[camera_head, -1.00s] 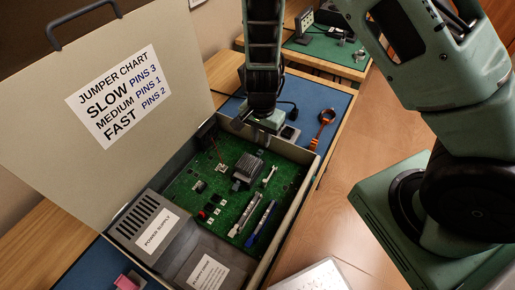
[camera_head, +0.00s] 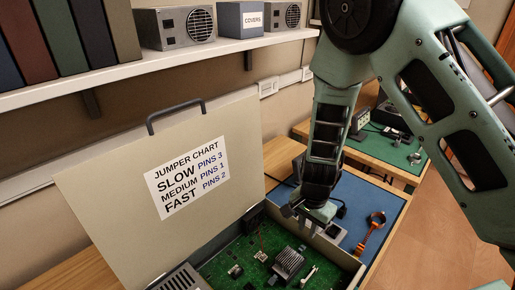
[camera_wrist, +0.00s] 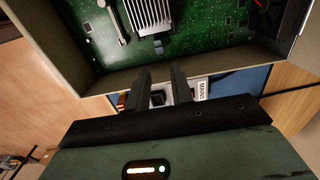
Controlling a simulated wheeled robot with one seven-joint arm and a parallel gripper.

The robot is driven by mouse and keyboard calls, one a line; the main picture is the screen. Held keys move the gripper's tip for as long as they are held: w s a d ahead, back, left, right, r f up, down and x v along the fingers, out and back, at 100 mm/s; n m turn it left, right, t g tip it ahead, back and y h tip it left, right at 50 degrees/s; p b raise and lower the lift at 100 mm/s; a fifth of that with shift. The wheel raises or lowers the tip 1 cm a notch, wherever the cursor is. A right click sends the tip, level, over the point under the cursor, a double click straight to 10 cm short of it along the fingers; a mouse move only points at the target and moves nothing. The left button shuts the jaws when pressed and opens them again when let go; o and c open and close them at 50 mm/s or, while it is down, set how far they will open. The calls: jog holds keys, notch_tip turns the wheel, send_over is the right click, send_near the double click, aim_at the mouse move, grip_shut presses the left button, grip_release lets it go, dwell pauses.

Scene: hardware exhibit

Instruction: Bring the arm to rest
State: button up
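My arm (camera_head: 330,125) reaches down from the upper right in the head view, its lower links hanging nearly vertical. The case wall passes just beyond the fingertips. The green circuit board (camera_wrist: 205,30) with its finned heat sink (camera_wrist: 150,12) lies inside the case.
The raised lid (camera_head: 110,205) with a jumper chart (camera_head: 187,178) stands left of my gripper. A blue mat (camera_head: 372,200) with an orange tool (camera_head: 370,232) lies to the right. A shelf (camera_head: 100,84) with boxes is above. A second bench with a green mat (camera_head: 395,150) stands behind.

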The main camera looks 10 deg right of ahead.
jog(key=s+a+r+n+y+b, duration=0.2)
jog(key=s+a+r+n, duration=0.85)
jog(key=r, duration=0.35)
jog(key=s+d+r+n, duration=0.1)
jog(key=s+r+n, duration=0.2)
jog(key=s+n, duration=0.1)
jog(key=s+d+r+n+h, duration=0.1)
jog(key=s+d+r+n, duration=0.1)
jog(key=s, duration=0.4)
jog(key=shift+s+r+n+b, duration=0.35)
jog(key=shift+r+n, duration=0.25)
jog(key=shift+n, duration=0.45)
